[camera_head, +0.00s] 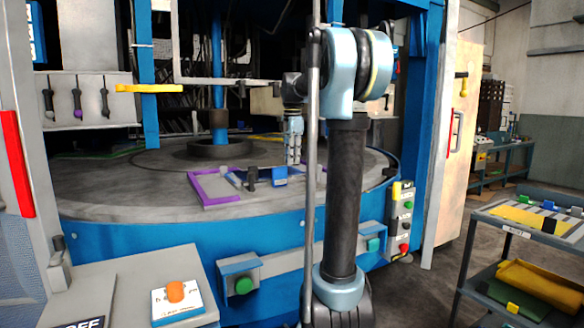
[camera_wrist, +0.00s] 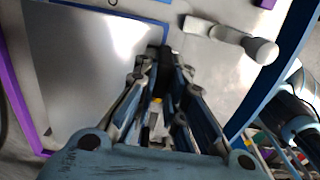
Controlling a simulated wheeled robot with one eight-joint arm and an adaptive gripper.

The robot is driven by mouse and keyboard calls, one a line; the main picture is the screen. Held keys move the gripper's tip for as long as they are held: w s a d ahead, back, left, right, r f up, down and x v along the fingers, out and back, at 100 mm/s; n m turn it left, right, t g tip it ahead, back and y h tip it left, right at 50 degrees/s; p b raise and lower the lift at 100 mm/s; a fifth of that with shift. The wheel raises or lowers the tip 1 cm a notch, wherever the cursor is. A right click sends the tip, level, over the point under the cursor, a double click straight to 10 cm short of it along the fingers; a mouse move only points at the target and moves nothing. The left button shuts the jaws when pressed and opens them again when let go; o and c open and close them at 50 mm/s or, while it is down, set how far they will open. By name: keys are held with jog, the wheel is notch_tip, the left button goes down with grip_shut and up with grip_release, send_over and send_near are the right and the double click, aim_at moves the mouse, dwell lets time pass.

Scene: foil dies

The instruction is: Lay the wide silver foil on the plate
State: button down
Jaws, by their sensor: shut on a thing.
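The wide silver foil (camera_wrist: 85,75) shows in the wrist view as a shiny flat sheet to the left of my fingers. My gripper (camera_wrist: 165,58) is shut at its right edge, on what looks like a small dark tab; the fingers hide most of this grip. The plate (camera_head: 212,200) has a purple border and lies on the round table in the head view. Its purple edge also shows at the left of the wrist view (camera_wrist: 18,95). In the head view my gripper (camera_head: 292,162) points down over the plate's right part. I cannot tell whether the foil touches the plate.
A white knobbed lever (camera_wrist: 235,38) is right of my fingers. A dark upright piece (camera_head: 251,178) and a blue block (camera_head: 280,176) stand by the plate. A cart (camera_head: 500,222) with yellow sheets and coloured tabs is at the right. Blue machine posts flank the round table (camera_head: 110,190).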

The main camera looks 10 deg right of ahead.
notch_tip(320, 180, down, 3)
jog(key=c, duration=1.6)
grip_release()
jog(key=shift+c, duration=0.2)
jog(key=shift+r, duration=0.1)
notch_tip(320, 180, up, 12)
jog(key=shift+f, duration=0.1)
